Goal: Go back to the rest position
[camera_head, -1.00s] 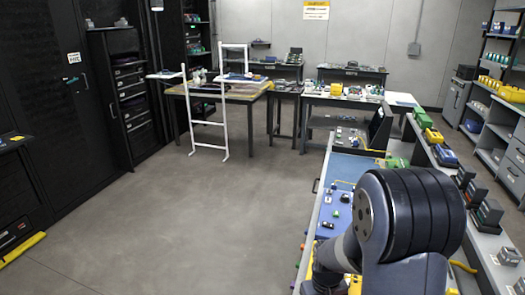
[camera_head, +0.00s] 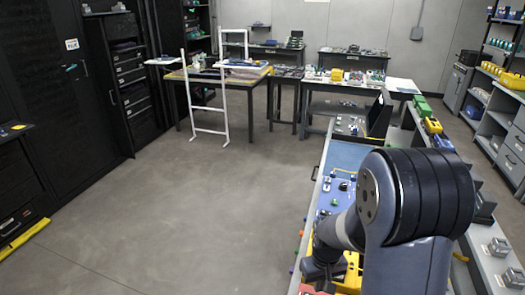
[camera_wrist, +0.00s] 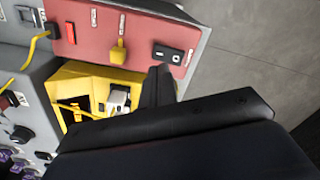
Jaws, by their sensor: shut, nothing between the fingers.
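My gripper (camera_wrist: 158,86) shows in the wrist view as dark fingers held together beside a yellow tray, with nothing between them. In the head view my arm is bent over the near right bench, and the gripper itself is hidden below the elbow. In the wrist view a yellow tray (camera_wrist: 72,76) with a small white-and-black device (camera_wrist: 118,98) lies left of the fingers. A red panel (camera_wrist: 98,30) with a yellow plug and a black switch block lies above. Whether the fingers touch anything cannot be told.
The bench's blue surface (camera_head: 346,156) runs away from me, with a dark screen (camera_head: 379,115) at its far end. Grey shelving (camera_head: 504,80) stands at the right. Black cabinets (camera_head: 85,110) line the left. A white frame (camera_head: 207,131) stands by the tables. The middle floor is clear.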

